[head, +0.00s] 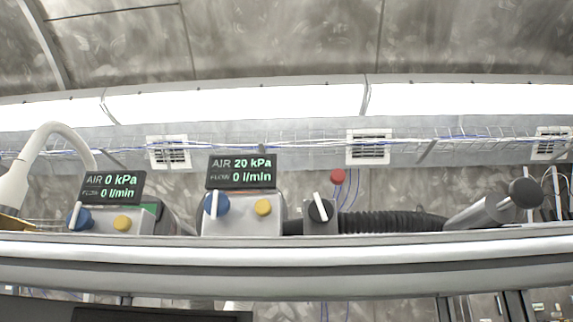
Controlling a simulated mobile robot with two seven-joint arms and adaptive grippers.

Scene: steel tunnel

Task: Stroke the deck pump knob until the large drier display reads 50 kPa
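The larger drier (240,228) stands at centre left on a shelf, with a blue knob (216,205) and a yellow button (263,207). Its display (241,172) reads AIR 20 kPa and FLOW 0 l/min. The deck pump (478,213) is a grey cylinder lying tilted at the right. Its round black knob (525,192) sits on a short rod out to the right. A black ribbed hose (390,222) runs from the pump to a valve block with a black dial (320,210) and white pointer. Neither of my grippers can be made out.
A smaller drier (122,224) at the left has a display (112,187) reading AIR 0 kPa and FLOW 0 l/min. A white curved pipe-like shape (45,135) rises left of it. A metal rail (290,262) crosses in front. A red round object (337,176) is behind the dial.

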